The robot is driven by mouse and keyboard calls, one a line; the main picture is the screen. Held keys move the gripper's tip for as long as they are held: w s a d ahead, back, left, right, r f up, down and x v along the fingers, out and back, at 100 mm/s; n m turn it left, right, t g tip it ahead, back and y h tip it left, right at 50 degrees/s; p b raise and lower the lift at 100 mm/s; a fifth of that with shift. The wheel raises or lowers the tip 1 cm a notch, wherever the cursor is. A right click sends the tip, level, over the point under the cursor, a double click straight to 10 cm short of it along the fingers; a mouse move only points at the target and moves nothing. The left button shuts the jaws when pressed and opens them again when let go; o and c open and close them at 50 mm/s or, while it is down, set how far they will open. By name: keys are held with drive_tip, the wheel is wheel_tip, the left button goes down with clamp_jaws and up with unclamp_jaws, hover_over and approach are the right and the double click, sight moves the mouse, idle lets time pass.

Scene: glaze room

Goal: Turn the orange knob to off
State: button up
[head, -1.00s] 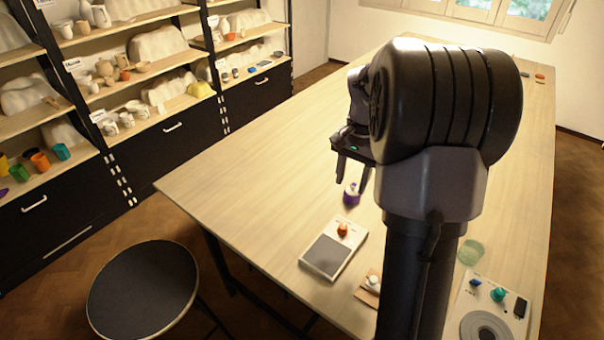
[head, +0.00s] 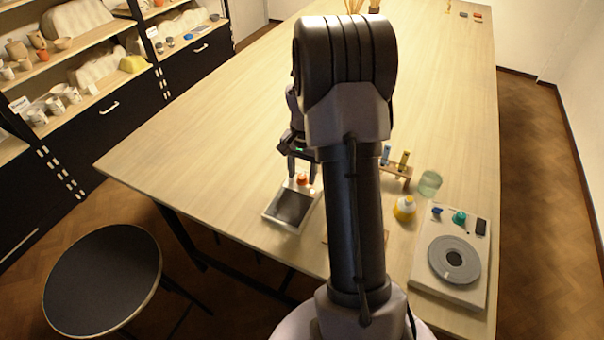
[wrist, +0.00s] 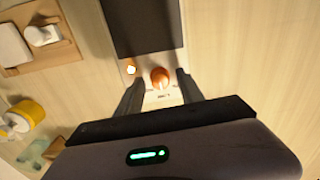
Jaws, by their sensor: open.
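The orange knob (head: 302,179) sits on a small pale device with a dark flat panel (head: 292,207), near the table's front edge. In the wrist view the knob (wrist: 160,77) stands just below the dark panel (wrist: 145,25). My gripper (head: 302,172) is open over the knob. In the wrist view its two fingers reach down on the left and right of the knob, with gaps that look small; I see no clear contact.
A wheel-like device (head: 487,252) with a teal knob (head: 459,217) stands at the right. A round stool (head: 103,278) stands front left. The table's middle is clear.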

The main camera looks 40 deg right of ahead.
clamp_jaws()
drive_tip(key=shift+r, duration=0.1)
drive_tip(key=n+p, duration=0.3)
drive_tip(key=n, duration=0.2)
drive_tip(key=shift+r+n, duration=0.1)
drive_tip(key=shift+n, duration=0.3)
drive_tip(key=n+p, duration=0.2)
drive_tip(key=n, duration=0.4)
drive_tip(key=shift+d, duration=0.1)
idle(0.4)
unclamp_jaws()
